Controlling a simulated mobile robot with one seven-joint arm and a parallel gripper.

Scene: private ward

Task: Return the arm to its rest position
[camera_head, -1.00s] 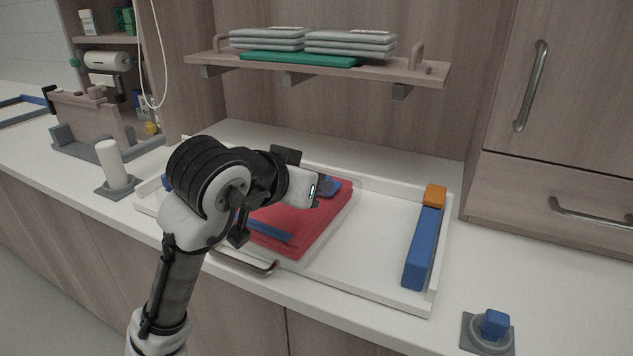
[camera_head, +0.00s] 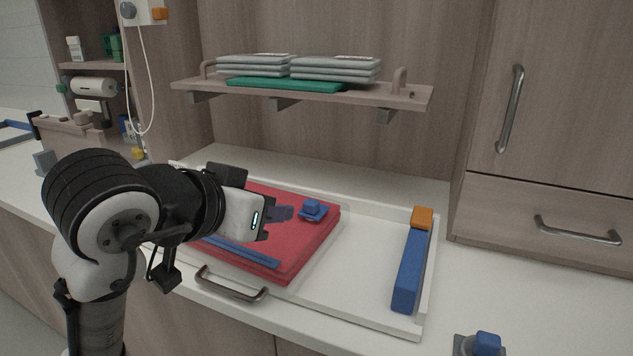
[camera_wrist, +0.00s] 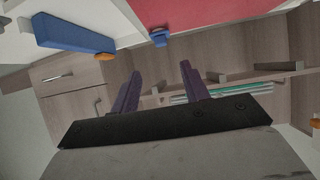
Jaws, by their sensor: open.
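My gripper (camera_head: 280,213) is in the left half of the head view, at the end of my arm, above the red folded cloth. Its fingers point to the right in that view. In the wrist view the two dark purple fingers (camera_wrist: 158,88) stand apart with nothing between them. The gripper is open and empty. My arm covers the left part of the tray in the head view.
A white tray (camera_head: 350,310) holds the red cloth (camera_head: 318,238), a small blue piece (camera_head: 313,208) and a blue bar (camera_head: 410,270) with an orange end. A shelf (camera_head: 300,97) with folded linens hangs behind. Cabinet handles (camera_head: 510,108) project at right.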

